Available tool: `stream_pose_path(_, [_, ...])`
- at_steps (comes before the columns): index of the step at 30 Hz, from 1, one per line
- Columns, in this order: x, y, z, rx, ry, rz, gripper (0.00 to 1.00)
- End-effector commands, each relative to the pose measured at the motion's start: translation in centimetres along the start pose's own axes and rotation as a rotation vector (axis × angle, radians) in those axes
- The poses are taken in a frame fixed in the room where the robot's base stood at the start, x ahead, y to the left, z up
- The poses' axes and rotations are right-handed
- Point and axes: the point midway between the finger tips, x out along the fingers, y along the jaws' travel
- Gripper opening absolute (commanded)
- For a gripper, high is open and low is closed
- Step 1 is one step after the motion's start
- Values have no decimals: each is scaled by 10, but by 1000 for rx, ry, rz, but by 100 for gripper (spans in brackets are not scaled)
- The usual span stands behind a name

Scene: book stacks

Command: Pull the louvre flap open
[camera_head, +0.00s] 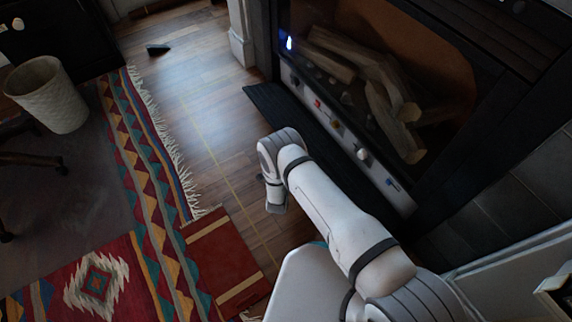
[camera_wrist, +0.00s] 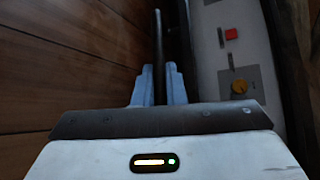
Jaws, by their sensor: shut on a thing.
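The louvre flap (camera_head: 285,112) is a long, dark, ribbed strip along the foot of the fireplace front in the head view. Its nearer part is partly hidden by my arm. In the wrist view the flap (camera_wrist: 158,40) shows as a thin dark bar seen nearly edge-on. My gripper (camera_wrist: 159,80) is shut on the flap's edge, with one pale blue finger on each side. In the head view my wrist is beside the flap, low over the floor, and the fingertips are hidden.
The fireplace control panel (camera_head: 333,123) has a red button and knobs; it also shows right of my fingers in the wrist view (camera_wrist: 222,50). Logs (camera_head: 365,75) lie behind the opening. Bare wood floor (camera_head: 205,90) is clear left of the flap. A patterned rug (camera_head: 150,180) and white basket (camera_head: 47,95) are farther left.

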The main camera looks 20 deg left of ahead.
Motion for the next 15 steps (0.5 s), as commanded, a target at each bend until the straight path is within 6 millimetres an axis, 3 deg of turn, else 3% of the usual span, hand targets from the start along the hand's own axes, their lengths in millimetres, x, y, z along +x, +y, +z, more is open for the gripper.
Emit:
stream_pose_path(1, [-3,-11,1,12,4,11,0])
stream_pose_path(3, [-3,-14,2,29,3,27,0])
stream_pose_path(15, [-3,-14,2,45,3,42,0])
